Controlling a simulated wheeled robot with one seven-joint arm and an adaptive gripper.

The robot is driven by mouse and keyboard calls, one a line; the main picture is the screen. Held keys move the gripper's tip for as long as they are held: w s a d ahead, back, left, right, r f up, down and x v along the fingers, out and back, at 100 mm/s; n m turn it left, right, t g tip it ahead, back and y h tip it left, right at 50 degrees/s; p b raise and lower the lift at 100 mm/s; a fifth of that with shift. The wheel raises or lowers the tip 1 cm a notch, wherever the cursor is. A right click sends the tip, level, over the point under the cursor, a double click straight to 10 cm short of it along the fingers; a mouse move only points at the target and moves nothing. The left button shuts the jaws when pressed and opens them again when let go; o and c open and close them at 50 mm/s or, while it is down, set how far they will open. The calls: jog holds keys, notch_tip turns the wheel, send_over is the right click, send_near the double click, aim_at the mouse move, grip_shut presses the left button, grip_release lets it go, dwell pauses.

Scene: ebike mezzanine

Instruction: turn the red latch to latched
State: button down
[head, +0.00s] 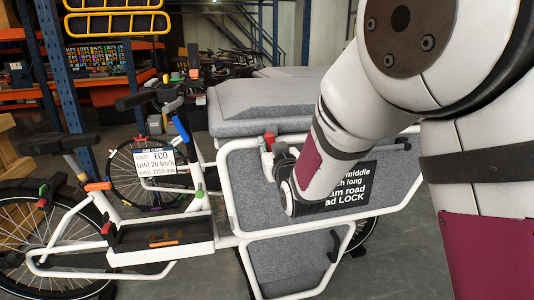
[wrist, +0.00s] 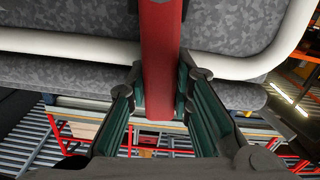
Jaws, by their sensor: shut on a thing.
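The red latch (head: 270,139) sits on the white tube frame at the upper edge of the grey cargo box panel (head: 245,190). In the wrist view the red latch (wrist: 160,45) is a long red bar running from the top of the picture down between my fingers, across the white tube. My gripper (head: 279,153) is at the latch in the head view, and in the wrist view my gripper (wrist: 160,82) has a dark green-lined finger on each side of the bar, closed on it. The latch's lower part is mostly hidden by my gripper in the head view.
A black sign (head: 350,184) with white text is on the panel, partly covered by my arm. The grey padded lid (head: 260,98) lies just above the latch. The bike's handlebar (head: 140,98) and white ECO sign (head: 155,163) stand to the left. Shelving racks fill the background.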

jog(key=shift+d+f, duration=0.1)
dwell(0.4)
jog(key=c, duration=1.4)
grip_release()
jog(key=v, duration=1.2)
